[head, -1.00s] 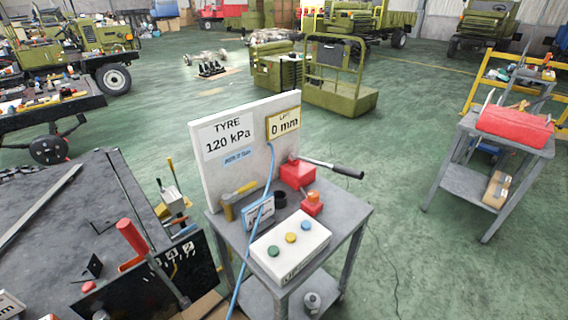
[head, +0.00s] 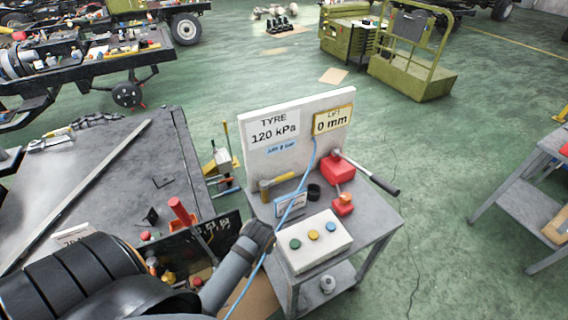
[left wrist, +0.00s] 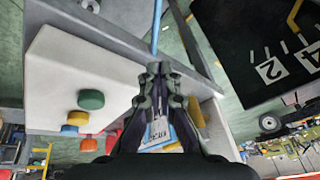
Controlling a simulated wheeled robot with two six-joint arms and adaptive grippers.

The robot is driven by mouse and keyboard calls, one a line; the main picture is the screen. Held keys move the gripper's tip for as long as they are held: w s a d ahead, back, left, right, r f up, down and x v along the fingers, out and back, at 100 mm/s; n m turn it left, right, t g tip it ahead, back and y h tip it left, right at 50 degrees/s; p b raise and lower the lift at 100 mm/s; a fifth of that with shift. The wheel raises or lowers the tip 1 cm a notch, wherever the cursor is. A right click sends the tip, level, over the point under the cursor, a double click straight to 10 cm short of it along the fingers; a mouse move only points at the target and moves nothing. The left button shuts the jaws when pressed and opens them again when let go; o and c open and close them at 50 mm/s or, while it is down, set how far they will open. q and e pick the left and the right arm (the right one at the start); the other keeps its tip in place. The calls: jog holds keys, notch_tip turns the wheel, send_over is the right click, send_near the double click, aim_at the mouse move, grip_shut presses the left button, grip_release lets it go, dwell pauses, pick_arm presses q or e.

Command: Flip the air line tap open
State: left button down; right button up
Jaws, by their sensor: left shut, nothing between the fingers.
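In the left wrist view the shut fingers (left wrist: 160,72) partly hide a small labelled plate (left wrist: 158,132). A yellow part (left wrist: 196,112), probably the tap, shows just beside them. My right gripper is out of view.
A white box (head: 313,242) with green, yellow and blue buttons lies right of my left gripper. A red pump (head: 340,168) with a long black-gripped lever stands behind it. The panel (head: 290,150) reads TYRE 120 kPa and 0 mm. A dark workbench (head: 120,180) stands left.

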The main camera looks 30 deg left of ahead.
pick_arm(q)
jog(key=w+a+r+n+y, duration=0.1)
jog(key=w+r+n, duration=0.2)
jog(key=w, duration=0.4)
jog(key=w+a+r+n+y, duration=0.1)
jog(key=w+r+n+y, duration=0.1)
jog(key=w+r, duration=0.3)
jog(key=w+a+r+n+t+y, duration=0.1)
jog(key=w+r+n, duration=0.3)
jog(key=w, duration=0.7)
jog(key=shift+n+y+p, duration=0.4)
jog(key=shift+y+p, duration=0.05)
jog(key=shift+y, duration=0.05)
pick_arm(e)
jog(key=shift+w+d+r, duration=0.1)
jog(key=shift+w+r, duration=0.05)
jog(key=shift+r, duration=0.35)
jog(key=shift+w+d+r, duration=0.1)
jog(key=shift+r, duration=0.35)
pick_arm(q)
jog(key=shift+s, duration=0.1)
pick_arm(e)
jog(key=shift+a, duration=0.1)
pick_arm(q)
jog(key=shift+f, duration=0.15)
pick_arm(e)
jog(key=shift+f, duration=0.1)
